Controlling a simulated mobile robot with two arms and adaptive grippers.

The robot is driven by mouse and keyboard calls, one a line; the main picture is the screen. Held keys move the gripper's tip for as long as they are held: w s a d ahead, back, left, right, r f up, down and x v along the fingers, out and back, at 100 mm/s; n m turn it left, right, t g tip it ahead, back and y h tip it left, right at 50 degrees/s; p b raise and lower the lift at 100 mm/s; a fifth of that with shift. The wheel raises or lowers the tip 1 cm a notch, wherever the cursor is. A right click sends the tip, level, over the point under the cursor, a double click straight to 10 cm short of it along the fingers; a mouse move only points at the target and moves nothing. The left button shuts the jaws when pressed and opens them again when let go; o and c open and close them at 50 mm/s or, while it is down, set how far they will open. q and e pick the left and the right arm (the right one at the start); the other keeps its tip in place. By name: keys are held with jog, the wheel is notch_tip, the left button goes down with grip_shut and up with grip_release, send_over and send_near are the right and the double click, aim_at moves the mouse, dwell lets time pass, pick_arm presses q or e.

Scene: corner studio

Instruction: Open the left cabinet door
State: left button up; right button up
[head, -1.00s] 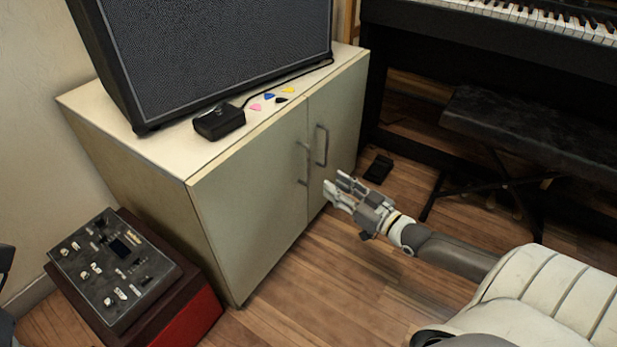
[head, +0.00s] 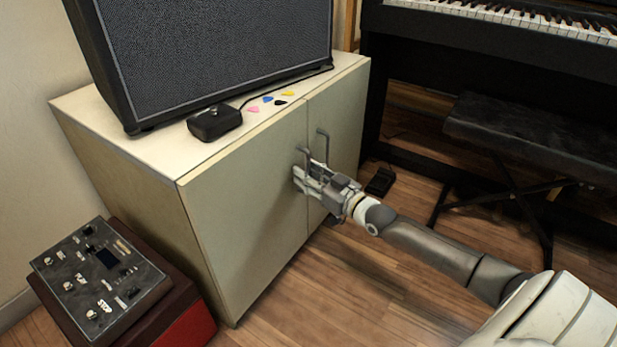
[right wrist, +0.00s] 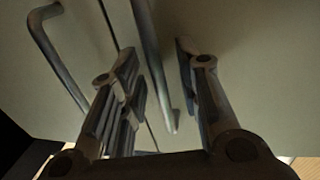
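The cabinet's left door (head: 245,205) is shut, flush with the right door (head: 340,115). The left door's bar handle (head: 306,160) stands near the seam and is partly hidden by my right gripper (head: 308,178). In the right wrist view, one handle (right wrist: 152,65) runs between the spread fingers of my right gripper (right wrist: 158,62), with a gap to the right finger. I cannot tell whether the left finger touches it. The right door's handle (head: 323,146) is just beyond the gripper; it also shows in the right wrist view (right wrist: 58,58). My left gripper is out of view.
A large amplifier (head: 210,55), a small black box (head: 214,122) and several coloured picks (head: 267,100) are on the cabinet top. A control box (head: 100,275) on a red-sided case stands at the left. A bench (head: 530,130) and piano (head: 450,45) are at the right.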

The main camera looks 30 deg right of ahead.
jog(key=shift+c, duration=0.5)
grip_shut()
